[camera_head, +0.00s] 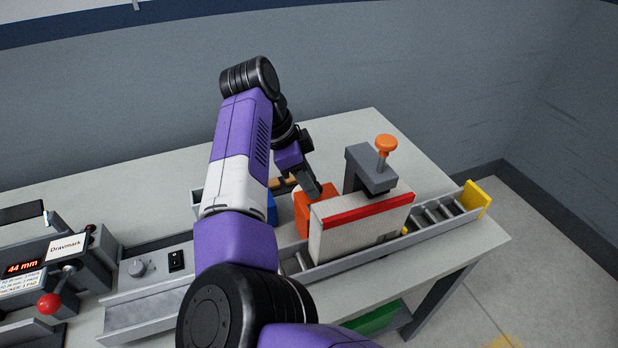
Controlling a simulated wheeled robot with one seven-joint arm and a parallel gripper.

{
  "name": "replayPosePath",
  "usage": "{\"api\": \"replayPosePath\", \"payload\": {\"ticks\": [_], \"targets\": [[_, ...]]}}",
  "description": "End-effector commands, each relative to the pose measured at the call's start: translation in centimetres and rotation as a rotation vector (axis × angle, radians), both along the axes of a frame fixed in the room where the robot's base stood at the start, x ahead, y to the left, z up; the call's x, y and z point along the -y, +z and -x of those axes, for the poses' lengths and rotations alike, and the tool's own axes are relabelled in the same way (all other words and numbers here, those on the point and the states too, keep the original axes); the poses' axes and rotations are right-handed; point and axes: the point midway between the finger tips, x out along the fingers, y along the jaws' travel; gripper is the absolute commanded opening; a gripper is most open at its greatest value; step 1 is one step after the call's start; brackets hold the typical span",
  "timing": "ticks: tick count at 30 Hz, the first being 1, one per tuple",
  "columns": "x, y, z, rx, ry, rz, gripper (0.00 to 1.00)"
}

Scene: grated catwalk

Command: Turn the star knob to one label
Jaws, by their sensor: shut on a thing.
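A small grey knob (138,268) sits on a panel at the left, beside a black rocker switch (176,260). An orange knob (386,144) tops a grey clamp-like post (366,166) at the right. Neither shows a clear star shape at this size, and I read no labels around either. My gripper (314,189) points down at an orange block (304,213) behind a white slab with a red top strip (360,222). It appears shut on the orange block. The fingertips are small and partly hidden. It is well apart from the grey knob and left of the orange one.
A roller conveyor (150,313) runs along the bench front to a yellow end stop (477,198). A Dravmark device (66,246) reading 44 mm, with a red-ball lever (50,303), stands far left. A blue bin (271,208) is partly hidden by my arm.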

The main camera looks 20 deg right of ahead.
Motion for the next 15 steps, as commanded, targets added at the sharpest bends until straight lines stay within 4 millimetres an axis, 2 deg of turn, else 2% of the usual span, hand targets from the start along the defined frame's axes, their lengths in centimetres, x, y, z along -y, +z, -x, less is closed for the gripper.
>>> {"api": "replayPosePath", "payload": {"ticks": [15], "targets": [[0.26, 0.19, -0.52, -0.001, -0.487, -0.003, 0.0]]}}
